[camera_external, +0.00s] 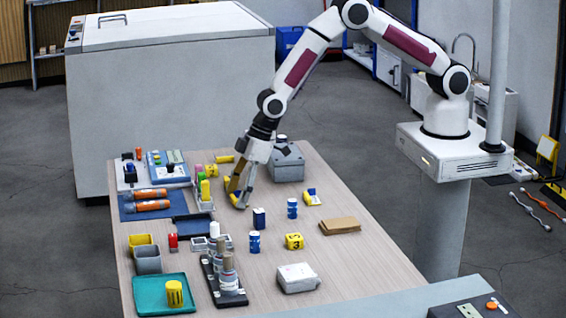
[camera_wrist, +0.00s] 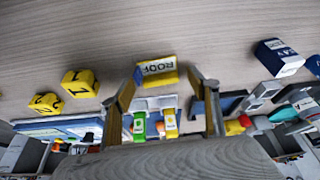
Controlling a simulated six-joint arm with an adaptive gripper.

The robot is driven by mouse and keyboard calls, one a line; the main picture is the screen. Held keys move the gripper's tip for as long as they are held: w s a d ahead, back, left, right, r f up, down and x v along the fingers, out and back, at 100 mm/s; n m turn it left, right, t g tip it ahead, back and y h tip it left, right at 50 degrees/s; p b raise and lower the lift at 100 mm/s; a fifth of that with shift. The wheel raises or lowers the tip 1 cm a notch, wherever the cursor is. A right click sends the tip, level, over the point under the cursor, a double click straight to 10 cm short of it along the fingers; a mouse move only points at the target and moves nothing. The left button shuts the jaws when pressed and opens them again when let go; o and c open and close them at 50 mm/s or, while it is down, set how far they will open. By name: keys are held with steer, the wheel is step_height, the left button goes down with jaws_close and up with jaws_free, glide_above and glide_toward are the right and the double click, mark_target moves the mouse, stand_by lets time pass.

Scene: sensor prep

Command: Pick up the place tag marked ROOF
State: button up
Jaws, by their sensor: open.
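The place tag marked ROOF (camera_wrist: 157,70) is a small yellow block with a pale label and dark letters. My gripper (camera_wrist: 167,80) is open and empty, with one finger on each side of the picture. In the external view my gripper (camera_external: 240,197) is low over the middle of the table. Yellow shows at its fingers there, but I cannot clearly separate the tag from them.
Yellow numbered blocks (camera_wrist: 80,83) lie left of the tag, and a dark blue box (camera_wrist: 278,57) stands to the right. Table room is free toward the right.

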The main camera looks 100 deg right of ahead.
stand_by(0.4)
steer(key=c, duration=0.9)
steer(key=shift+r, duration=5.05)
